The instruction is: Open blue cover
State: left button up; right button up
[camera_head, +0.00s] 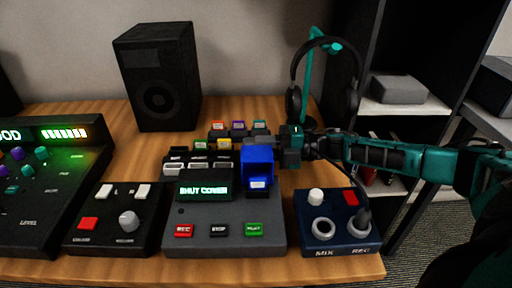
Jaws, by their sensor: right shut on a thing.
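The blue cover (257,158) is at the upper right of the grey control box (220,215). It looks raised, with a blue and white key (259,184) showing at its lower front. My right gripper (288,148) reaches in from the right and is shut on the right side of the cover; its fingertips are partly hidden. The display (204,190) on the box reads "SHUT COVER". My left gripper is not in view.
A navy box (337,235) with knobs stands at the right under my right arm. A black switch box (115,220) and a mixer (50,175) stand left. Behind are small coloured-label keys (238,127), a speaker (157,80) and headphones on a teal stand (309,85).

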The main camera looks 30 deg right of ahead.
grip_shut()
jog(key=shift+s+a+r+n+p, duration=0.15)
jog(key=shift+s+r+n+p, duration=0.2)
jog(key=shift+n, duration=0.3)
jog(key=shift+s+a+r+n, duration=0.1)
jog(key=shift+r+n, duration=0.35)
jog(key=shift+n, duration=0.2)
jog(key=o, duration=0.8)
grip_release()
jog(key=v, duration=1.3)
jog(key=shift+p, duration=0.3)
jog(key=shift+s+f, duration=0.1)
